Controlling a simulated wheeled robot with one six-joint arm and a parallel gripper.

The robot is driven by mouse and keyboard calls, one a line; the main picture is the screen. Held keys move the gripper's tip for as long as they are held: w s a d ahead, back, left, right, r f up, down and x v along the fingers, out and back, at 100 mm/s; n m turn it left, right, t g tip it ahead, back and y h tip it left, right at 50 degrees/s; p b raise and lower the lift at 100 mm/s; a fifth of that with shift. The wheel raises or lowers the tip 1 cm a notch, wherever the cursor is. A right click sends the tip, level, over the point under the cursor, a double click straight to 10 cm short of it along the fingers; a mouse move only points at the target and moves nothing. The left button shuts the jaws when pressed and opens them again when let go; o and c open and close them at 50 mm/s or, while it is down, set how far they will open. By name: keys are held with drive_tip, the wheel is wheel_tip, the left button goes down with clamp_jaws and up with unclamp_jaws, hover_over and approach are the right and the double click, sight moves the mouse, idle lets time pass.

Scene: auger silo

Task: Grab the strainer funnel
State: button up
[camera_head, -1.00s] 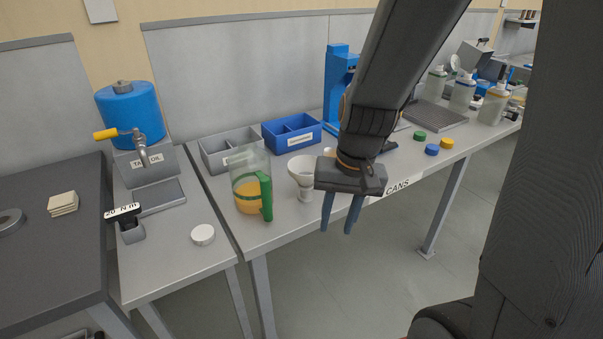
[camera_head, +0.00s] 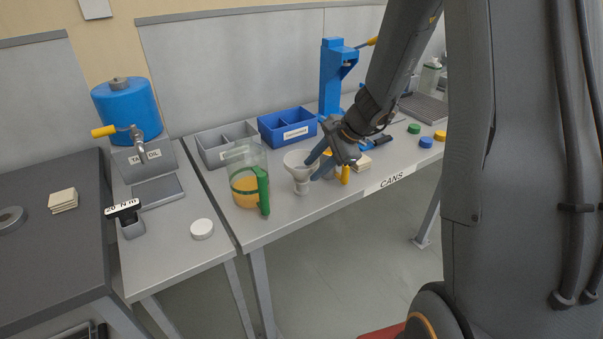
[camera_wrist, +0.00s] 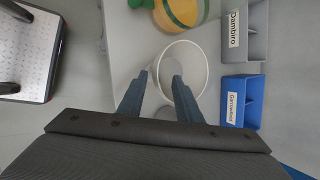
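The strainer funnel (camera_head: 297,168) is a white cone with a wide mouth on a narrow stem. It stands upright near the front edge of the grey bench, just right of the clear jug (camera_head: 248,185) with orange liquid and a green handle. My gripper (camera_head: 311,166) is at the funnel's right side, with its two blue-grey fingers apart and pointing toward it. In the wrist view the funnel's rim (camera_wrist: 205,68) shows beyond the fingertips (camera_wrist: 161,76), one finger overlapping it. I cannot tell whether the fingers touch it. The lower funnel is partly hidden by a finger.
A grey two-part bin (camera_head: 215,146) and a blue bin (camera_head: 278,128) stand behind. The blue press (camera_head: 331,85) stands at the back. Beige pads (camera_head: 362,163) and a yellow item (camera_head: 345,175) lie right of the gripper. Open floor lies in front.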

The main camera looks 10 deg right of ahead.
sight(306, 177)
drive_tip(key=shift+p+x, duration=0.6)
drive_tip(key=shift+x, duration=1.8)
drive_tip(key=shift+a+r, duration=0.1)
drive_tip(key=shift+a, duration=0.05)
clamp_jaws()
